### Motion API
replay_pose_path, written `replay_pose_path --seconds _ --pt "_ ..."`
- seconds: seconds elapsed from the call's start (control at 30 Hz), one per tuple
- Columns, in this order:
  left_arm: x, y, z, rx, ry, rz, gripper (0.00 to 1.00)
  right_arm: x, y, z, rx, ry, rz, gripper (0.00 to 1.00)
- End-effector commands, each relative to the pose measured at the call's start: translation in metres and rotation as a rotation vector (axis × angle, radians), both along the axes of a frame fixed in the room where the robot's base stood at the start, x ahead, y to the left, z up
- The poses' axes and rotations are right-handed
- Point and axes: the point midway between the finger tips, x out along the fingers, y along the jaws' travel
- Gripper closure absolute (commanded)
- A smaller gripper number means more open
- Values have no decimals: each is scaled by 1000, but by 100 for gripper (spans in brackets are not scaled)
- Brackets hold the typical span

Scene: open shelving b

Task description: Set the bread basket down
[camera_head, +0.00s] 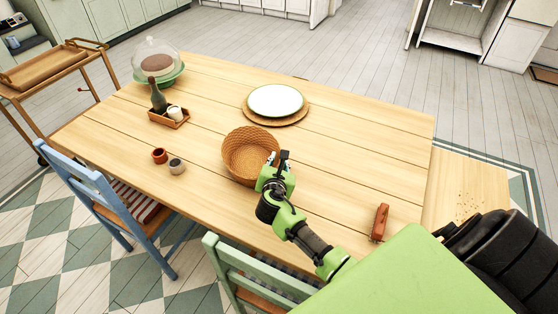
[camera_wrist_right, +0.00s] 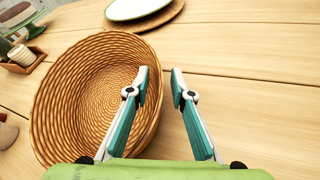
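The bread basket (camera_head: 248,156) is a round, empty woven wicker bowl. It appears to rest on the wooden table near its front edge, and it fills the left of the wrist view (camera_wrist_right: 75,95). My right gripper (camera_head: 281,160) is at the basket's right rim. In the wrist view its two fingertips (camera_wrist_right: 160,78) are apart. The left finger overlaps the basket's inside and the right finger is outside over bare wood, with a visible gap beside the rim. Whether a finger touches the rim is unclear. My left gripper is not in view.
A white plate on a woven mat (camera_head: 305,113) lies behind the basket. Two small cups (camera_head: 159,156) (camera_head: 177,166), a tray (camera_head: 169,119) with a bottle, and a domed cake stand (camera_head: 157,66) are at left. A reddish-brown object (camera_head: 379,222) lies front right.

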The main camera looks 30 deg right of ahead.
Motion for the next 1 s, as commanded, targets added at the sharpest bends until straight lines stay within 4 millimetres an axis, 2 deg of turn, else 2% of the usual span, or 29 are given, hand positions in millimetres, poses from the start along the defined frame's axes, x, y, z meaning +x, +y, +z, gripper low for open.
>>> replay_pose_path --seconds 0.37,0.47,0.8,1.0 --pt "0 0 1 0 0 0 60 -3 2 4 1 0 0 79" --pt "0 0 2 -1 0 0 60 -13 10 8 1 0 1 79" --pt "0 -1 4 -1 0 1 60 -65 50 33 2 -1 0 79" --pt "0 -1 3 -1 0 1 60 -84 64 43 1 -1 0 79"
